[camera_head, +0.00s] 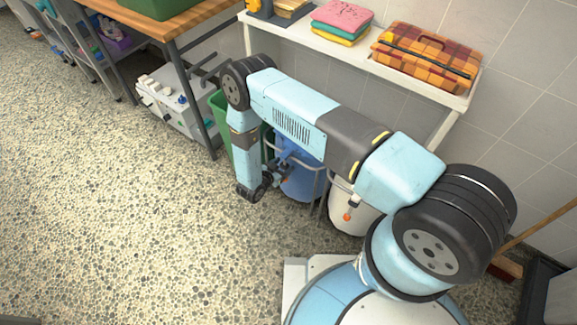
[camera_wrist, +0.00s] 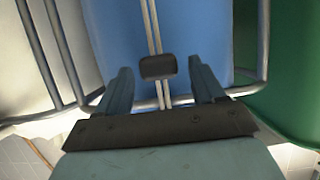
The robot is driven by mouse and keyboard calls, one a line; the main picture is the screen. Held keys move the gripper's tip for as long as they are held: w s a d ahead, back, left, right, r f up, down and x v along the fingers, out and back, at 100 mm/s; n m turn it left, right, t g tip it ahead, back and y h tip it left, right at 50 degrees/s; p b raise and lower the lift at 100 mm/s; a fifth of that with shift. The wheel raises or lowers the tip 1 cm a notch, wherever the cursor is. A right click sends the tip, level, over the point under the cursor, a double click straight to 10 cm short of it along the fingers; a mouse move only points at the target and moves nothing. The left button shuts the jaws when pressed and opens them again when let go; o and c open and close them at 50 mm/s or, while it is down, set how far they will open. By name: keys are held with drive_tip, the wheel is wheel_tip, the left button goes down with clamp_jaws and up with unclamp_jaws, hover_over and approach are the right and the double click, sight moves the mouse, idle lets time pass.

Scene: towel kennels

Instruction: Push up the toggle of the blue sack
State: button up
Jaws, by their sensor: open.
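The blue sack (camera_head: 303,184) hangs in a grey tube frame under the white shelf, partly hidden by my arm and gripper. In the wrist view the blue sack (camera_wrist: 205,30) fills the middle, with two pale cords running down its face. The dark toggle (camera_wrist: 157,67) sits on these cords. My gripper (camera_wrist: 160,71) is open, with one finger on each side of the toggle and a visible gap on both sides. In the head view my gripper (camera_head: 268,182) is in front of the blue sack; the toggle cannot be made out there.
A white sack (camera_head: 350,208) with an orange bead hangs right of the blue one, and a green sack (camera_head: 222,105) left. Grey frame tubes (camera_wrist: 262,45) run close by both sides. A white shelf (camera_head: 345,55) is above. The speckled floor (camera_head: 130,210) is clear.

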drive_tip(key=v, duration=1.2)
drive_tip(key=shift+s+a, duration=0.1)
drive_tip(key=shift+s, duration=0.05)
